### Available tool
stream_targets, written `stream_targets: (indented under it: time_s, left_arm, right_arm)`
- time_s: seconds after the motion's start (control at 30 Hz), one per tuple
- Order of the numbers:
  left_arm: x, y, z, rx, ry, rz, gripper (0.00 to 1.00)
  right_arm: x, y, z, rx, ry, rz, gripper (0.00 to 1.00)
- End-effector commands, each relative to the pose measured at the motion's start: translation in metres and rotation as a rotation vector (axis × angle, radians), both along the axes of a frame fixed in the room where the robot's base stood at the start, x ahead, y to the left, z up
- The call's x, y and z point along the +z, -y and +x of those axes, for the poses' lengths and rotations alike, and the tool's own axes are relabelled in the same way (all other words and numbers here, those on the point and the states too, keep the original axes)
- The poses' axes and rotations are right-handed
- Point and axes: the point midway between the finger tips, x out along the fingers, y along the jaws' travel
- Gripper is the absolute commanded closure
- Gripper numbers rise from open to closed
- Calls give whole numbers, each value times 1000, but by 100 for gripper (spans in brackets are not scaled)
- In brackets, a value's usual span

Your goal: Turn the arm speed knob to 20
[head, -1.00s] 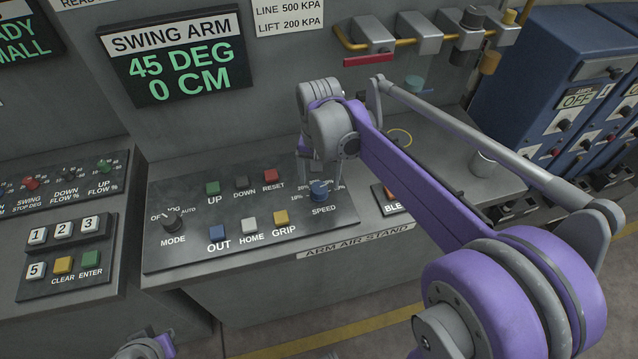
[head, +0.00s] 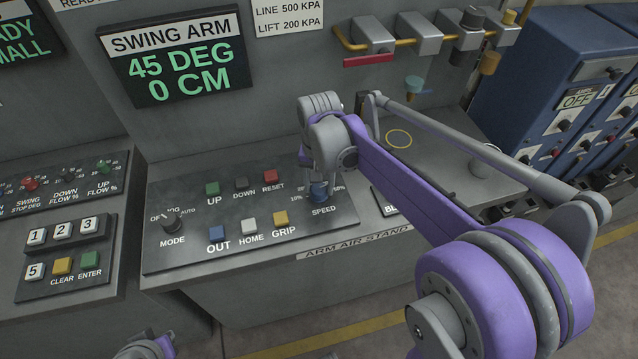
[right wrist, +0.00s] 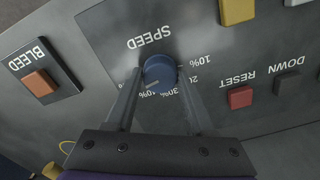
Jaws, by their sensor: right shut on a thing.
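The blue speed knob (head: 318,193) sits at the right end of the dark control panel, above the word SPEED. My right gripper (head: 320,184) reaches down onto it from above and is shut on it. In the right wrist view the knob (right wrist: 159,70) sits between my right gripper's two fingers (right wrist: 160,88), one on each side. The scale around it reads 10%, 20, 30% and 40%, upside down here. A pale mark on the knob's lower-left side lies near the 40% label. A small part of my left arm shows at the bottom edge; its gripper jaws do not show.
The yellow GRIP button (head: 281,218) and red RESET button (head: 270,176) are left of the knob. The orange BLEED button (right wrist: 40,83) is on a separate plate nearby. The SWING ARM display (head: 176,68) reads 45 DEG, 0 CM.

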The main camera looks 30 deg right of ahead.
Motion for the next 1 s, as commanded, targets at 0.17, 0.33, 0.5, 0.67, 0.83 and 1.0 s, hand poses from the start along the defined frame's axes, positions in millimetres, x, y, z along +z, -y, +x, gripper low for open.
stream_targets:
  time_s: [0.17, 0.33, 0.5, 0.67, 0.83, 1.0]
  left_arm:
    - [0, 0, 0, 0, 0, 0, 100]
    - [0, 0, 0, 0, 0, 0, 100]
    - [-1, 0, 0, 0, -1, 0, 100]
    - [-2, 0, -1, 0, -1, 0, 100]
    - [-3, 0, -1, 0, -2, 0, 100]
    - [-4, 0, -1, 0, -2, 0, 100]
  right_arm:
    - [0, 0, 0, 4, 0, 0, 100]
    - [0, 0, 0, 38, 0, 0, 100]
    - [0, 0, 0, 126, 0, 0, 100]
    - [0, 0, 0, 253, 0, 0, 100]
    - [0, 0, 0, 413, 0, 0, 100]
    - [0, 0, 0, 574, 0, 0, 100]
